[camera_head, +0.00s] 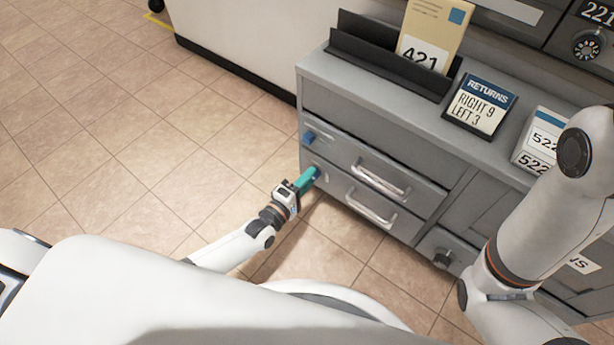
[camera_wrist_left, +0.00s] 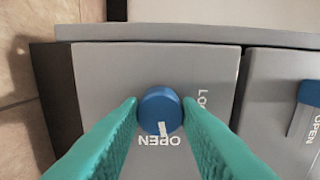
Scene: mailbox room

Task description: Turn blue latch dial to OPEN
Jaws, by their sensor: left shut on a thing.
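The blue latch dial (camera_wrist_left: 160,110) is a round knob on a grey drawer front in the left wrist view. My left gripper (camera_wrist_left: 160,112) has its two teal fingers against opposite sides of it. The dial's white mark points down in that view, at the upside-down word OPEN (camera_wrist_left: 158,140). A second label, partly hidden by a finger, stands to the right. In the head view my left gripper (camera_head: 309,178) is shut at the left end of the lower drawer, hiding most of this dial. My right gripper is out of view.
Drawer handles (camera_head: 380,180) stick out to the right. A RETURNS sign (camera_head: 481,107) stands on the cabinet (camera_head: 318,66). The floor (camera_head: 110,130) at left is clear.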

